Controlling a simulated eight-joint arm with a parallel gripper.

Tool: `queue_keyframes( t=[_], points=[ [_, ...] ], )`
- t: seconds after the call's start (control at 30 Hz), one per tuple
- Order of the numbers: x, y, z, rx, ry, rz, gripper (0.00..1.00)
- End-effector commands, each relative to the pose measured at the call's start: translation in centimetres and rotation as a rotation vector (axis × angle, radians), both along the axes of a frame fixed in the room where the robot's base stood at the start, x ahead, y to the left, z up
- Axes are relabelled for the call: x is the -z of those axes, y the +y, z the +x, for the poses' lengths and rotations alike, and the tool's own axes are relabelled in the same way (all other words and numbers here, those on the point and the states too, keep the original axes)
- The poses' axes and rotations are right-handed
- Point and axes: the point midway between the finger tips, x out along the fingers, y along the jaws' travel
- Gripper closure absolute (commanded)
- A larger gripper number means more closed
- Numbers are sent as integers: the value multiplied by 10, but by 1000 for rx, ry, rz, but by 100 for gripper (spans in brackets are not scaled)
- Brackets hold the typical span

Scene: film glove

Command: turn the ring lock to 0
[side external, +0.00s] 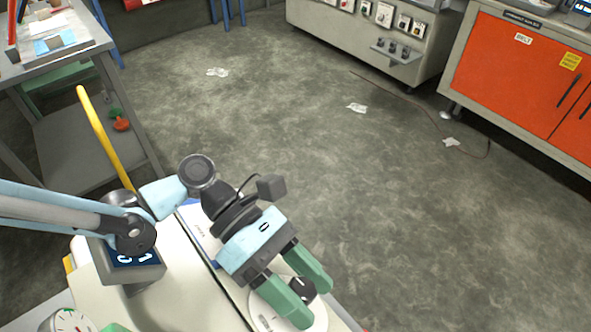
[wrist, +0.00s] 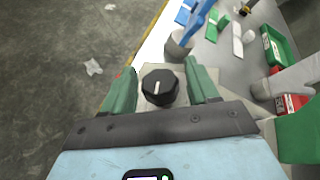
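A black round knob (side external: 302,287) with a pale pointer line sits on a round white plate (side external: 262,313) on the pale bench top. The knob (wrist: 160,87) also shows in the wrist view, its white line nearly upright in the picture. My gripper (side external: 314,304) has two green fingers, one on each side of the knob. In the wrist view my gripper (wrist: 159,68) is open, with a small gap between each finger and the knob. No scale marks or digits around the knob are readable; part of the plate is hidden by the fingers.
A box with a lit screen (side external: 133,258) stands beside my arm. A yellow curved bar (side external: 104,137) rises behind it. A grey table (side external: 70,65) is at upper left. An orange cabinet (side external: 515,75) is far right. The wrist view shows a green tray (wrist: 280,45) and small parts.

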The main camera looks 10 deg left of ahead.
Motion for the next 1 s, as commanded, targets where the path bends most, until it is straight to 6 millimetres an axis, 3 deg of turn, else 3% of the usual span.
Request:
queue_keyframes(
  t=[0.43,1.0],
  points=[
    [-3,7,6,-3,-1,1,35],
    [-43,82,58,-2,-1,0,35]
  ],
)
